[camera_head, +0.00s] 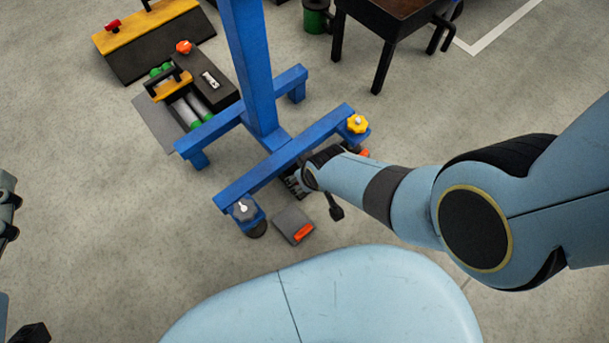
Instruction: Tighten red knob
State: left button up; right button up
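A red knob (113,25) sits on the yellow-topped dark box at the upper left. A second, orange-red knob (184,47) is on the dark box beside the blue stand. My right gripper (318,190) is low by the blue stand's front foot, far from both knobs. My wrist hides part of it, and its opening is unclear. At the left edge, dark and blue-grey parts of my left arm show. A dark piece, apparently of my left gripper (30,333), is cut off at the bottom left corner.
The blue stand (248,60) has a yellow knob (357,124) and a grey knob (243,210) on its front foot. A grey block with an orange-red part (303,232) lies on the floor. A dark table (400,20) stands behind. Floor at left is clear.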

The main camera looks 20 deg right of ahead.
jog(key=shift+w, duration=0.15)
jog(key=o, duration=1.1)
jog(key=shift+o, duration=0.2)
jog(key=shift+n, duration=0.3)
